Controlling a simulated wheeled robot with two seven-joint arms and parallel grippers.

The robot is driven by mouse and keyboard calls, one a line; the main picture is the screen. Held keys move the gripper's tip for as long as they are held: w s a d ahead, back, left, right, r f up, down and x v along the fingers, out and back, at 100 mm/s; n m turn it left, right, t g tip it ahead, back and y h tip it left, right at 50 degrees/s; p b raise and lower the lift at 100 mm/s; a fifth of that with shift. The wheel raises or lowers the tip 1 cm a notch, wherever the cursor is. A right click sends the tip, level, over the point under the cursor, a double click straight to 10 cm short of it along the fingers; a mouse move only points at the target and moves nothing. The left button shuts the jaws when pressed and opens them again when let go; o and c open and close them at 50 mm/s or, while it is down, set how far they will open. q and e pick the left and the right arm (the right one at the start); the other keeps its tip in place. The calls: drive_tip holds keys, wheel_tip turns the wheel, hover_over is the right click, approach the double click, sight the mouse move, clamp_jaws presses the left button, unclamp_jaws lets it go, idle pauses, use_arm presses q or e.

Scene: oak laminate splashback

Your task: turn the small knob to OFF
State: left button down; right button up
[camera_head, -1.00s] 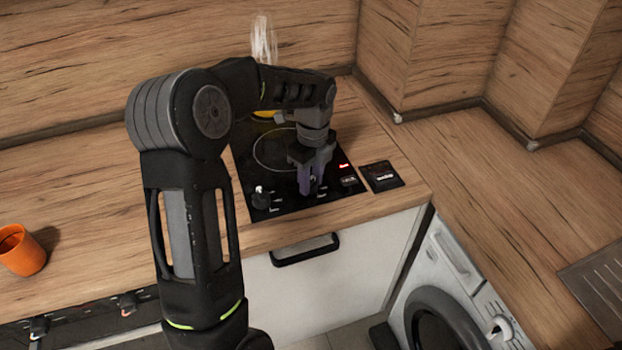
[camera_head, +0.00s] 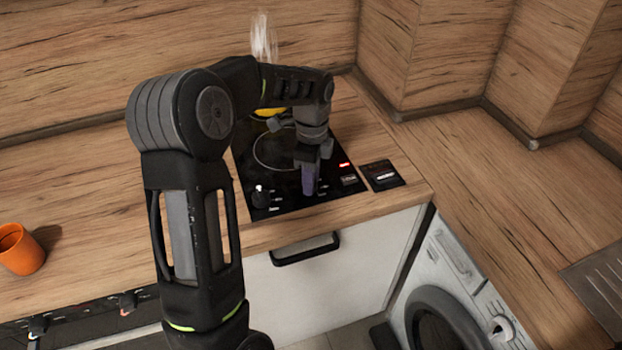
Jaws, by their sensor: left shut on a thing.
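The black cooktop (camera_head: 285,206) is set in the wooden counter, with a ring marking on its glass and a small red light near its right side. One knob (camera_head: 261,196) with a light top stands at its front left. My left gripper (camera_head: 309,188) points down at the front middle of the cooktop, shut on the small knob there. Its fingers hide that knob, so I cannot see where it points. The wrist looks turned, with one finger in front of the other. My right gripper is not in view.
A small black panel (camera_head: 382,175) lies right of the cooktop. Steam rises behind my arm by a yellow thing (camera_head: 268,112). An orange cup (camera_head: 20,250) stands far left. A drawer handle (camera_head: 305,250) and a washing machine (camera_head: 450,275) are below the counter.

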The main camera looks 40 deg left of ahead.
use_arm(q)
drive_tip(key=n, duration=0.4)
drive_tip(key=shift+r+n+b, duration=0.1)
drive_tip(key=shift+n+b, duration=0.2)
drive_tip(key=shift+n, duration=0.1)
drive_tip(key=shift+a, duration=0.1)
drive_tip(key=c, duration=1.1)
unclamp_jaws()
drive_tip(key=shift+o, duration=0.2)
wheel_tip(320, 180, up, 8)
drive_tip(key=shift+w+f+b, duration=0.15)
drive_tip(key=shift+b, duration=0.25)
